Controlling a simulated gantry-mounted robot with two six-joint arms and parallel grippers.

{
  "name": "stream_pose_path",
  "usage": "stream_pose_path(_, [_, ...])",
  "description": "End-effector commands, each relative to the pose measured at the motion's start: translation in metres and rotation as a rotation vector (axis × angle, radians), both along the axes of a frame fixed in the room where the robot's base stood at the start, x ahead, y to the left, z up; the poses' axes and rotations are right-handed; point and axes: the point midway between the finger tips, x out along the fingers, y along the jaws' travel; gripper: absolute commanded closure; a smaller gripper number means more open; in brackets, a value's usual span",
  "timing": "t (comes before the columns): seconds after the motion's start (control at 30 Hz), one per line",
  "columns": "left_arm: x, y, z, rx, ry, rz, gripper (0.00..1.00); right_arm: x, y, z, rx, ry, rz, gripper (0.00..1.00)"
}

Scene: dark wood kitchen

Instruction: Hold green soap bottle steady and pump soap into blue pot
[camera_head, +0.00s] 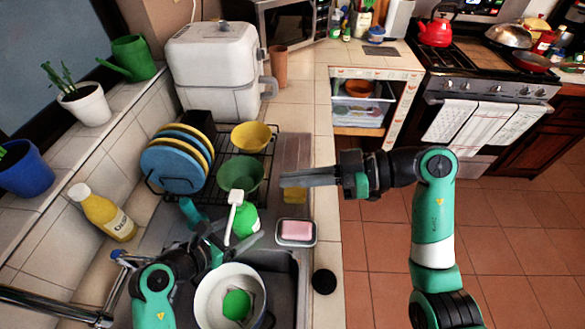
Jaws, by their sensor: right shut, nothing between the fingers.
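The green soap bottle (246,221) with a white pump head (236,197) stands upright at the sink's back edge. My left gripper (238,234) is low at the bottle, its fingers spread to either side of it; whether they touch it I cannot tell. The blue pot (206,292) sits in the sink in front of the bottle, with a white inside and a green round thing (237,304) in it. My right gripper (284,179) is shut and empty, up and to the right of the pump head, pointing left.
A dish rack with blue and yellow plates (172,165), a yellow bowl (251,136) and a green bowl (241,174) stands behind the bottle. A pink soap dish (296,232) lies to its right. A yellow bottle (103,212) and the tap (55,303) are left.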

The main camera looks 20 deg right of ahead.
Motion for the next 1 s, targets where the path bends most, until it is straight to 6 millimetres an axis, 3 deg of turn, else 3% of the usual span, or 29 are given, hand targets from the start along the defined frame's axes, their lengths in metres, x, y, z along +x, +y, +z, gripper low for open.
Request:
stream_pose_path(0.03, [0.0, 0.0, -0.001, 0.0, 0.001, 0.0, 0.47, 0.0, 0.0, 0.0, 0.0, 0.0, 0.0, 1.0])
stream_pose_path(0.07, [0.0, 0.0, -0.001, 0.0, 0.001, 0.0, 0.11, 0.0, 0.0, 0.0, 0.0, 0.0, 0.0, 1.0])
stream_pose_path(0.13, [0.0, 0.0, -0.001, 0.0, 0.001, 0.0, 0.0, 0.0, 0.0, 0.0, 0.0, 0.0, 0.0, 1.0])
stream_pose_path(0.43, [-0.002, 0.004, 0.002, 0.0, 0.0, 0.001, 0.0, 0.0, 0.0, 0.0, 0.0, 0.0, 0.0, 1.0])
stream_pose_path(0.8, [-0.031, 0.048, 0.031, 0.001, -0.001, 0.004, 0.0, 0.0, 0.0, 0.0, 0.0, 0.0, 0.0, 1.0])
stream_pose_path(1.0, [-0.038, 0.055, 0.036, 0.0, 0.001, 0.0, 0.0, 0.0, 0.0, 0.0, 0.0, 0.0, 0.0, 1.0])
